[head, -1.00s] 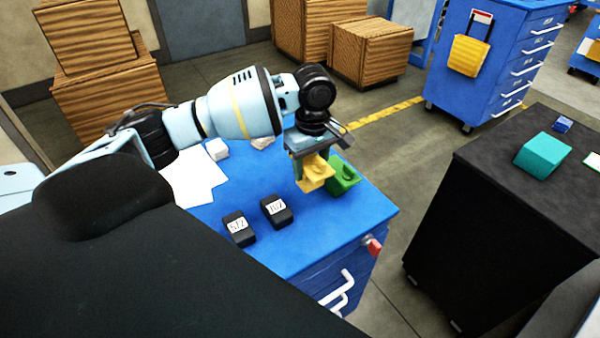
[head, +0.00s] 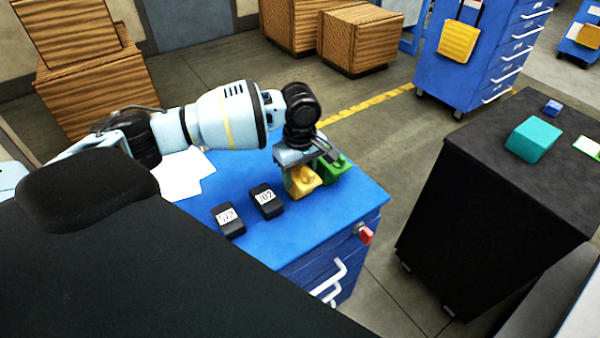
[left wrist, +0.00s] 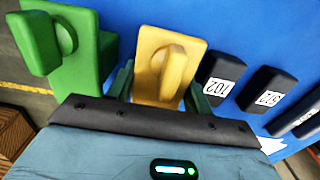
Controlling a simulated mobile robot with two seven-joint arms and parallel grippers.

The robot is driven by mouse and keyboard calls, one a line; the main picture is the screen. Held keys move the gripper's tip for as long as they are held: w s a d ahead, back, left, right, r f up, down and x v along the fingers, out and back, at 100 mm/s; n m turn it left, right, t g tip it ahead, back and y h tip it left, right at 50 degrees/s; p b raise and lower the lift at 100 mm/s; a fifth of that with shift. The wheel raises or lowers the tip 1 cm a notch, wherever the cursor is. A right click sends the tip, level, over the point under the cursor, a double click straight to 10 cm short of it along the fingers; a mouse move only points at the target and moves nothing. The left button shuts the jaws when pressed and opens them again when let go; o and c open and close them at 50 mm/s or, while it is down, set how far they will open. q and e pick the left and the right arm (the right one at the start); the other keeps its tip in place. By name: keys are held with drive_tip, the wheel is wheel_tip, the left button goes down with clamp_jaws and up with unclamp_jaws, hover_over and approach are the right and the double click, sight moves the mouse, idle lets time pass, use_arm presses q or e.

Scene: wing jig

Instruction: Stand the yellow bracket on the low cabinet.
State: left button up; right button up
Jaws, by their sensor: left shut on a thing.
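The yellow bracket (head: 304,181) is at the far right part of the blue low cabinet's top (head: 330,221), beside a green bracket (head: 338,178). My left gripper (head: 298,172) is above it, pointing down, and shut on it. In the left wrist view the yellow bracket (left wrist: 165,65) sits upright between the two fingers, its rounded knob facing the camera. The green bracket (left wrist: 62,40) is close on its left there. I cannot tell whether the yellow bracket's base touches the cabinet top. My right gripper is not in view.
Two black labelled blocks (head: 229,219) (head: 266,201) and white papers (head: 182,176) lie on the blue top. A red knob (head: 366,235) sticks out at its front edge. A black cabinet (head: 500,210) with a teal block (head: 533,139) stands to the right across a floor gap.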

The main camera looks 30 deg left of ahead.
sight(300, 171)
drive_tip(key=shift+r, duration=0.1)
use_arm(q)
drive_tip(key=o, duration=1.2)
drive_tip(key=shift+f, duration=0.1)
drive_tip(key=shift+o, duration=0.6)
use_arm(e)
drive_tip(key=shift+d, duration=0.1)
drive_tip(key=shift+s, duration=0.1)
use_arm(q)
wheel_tip(300, 171, up, 12)
drive_tip(key=p, duration=0.1)
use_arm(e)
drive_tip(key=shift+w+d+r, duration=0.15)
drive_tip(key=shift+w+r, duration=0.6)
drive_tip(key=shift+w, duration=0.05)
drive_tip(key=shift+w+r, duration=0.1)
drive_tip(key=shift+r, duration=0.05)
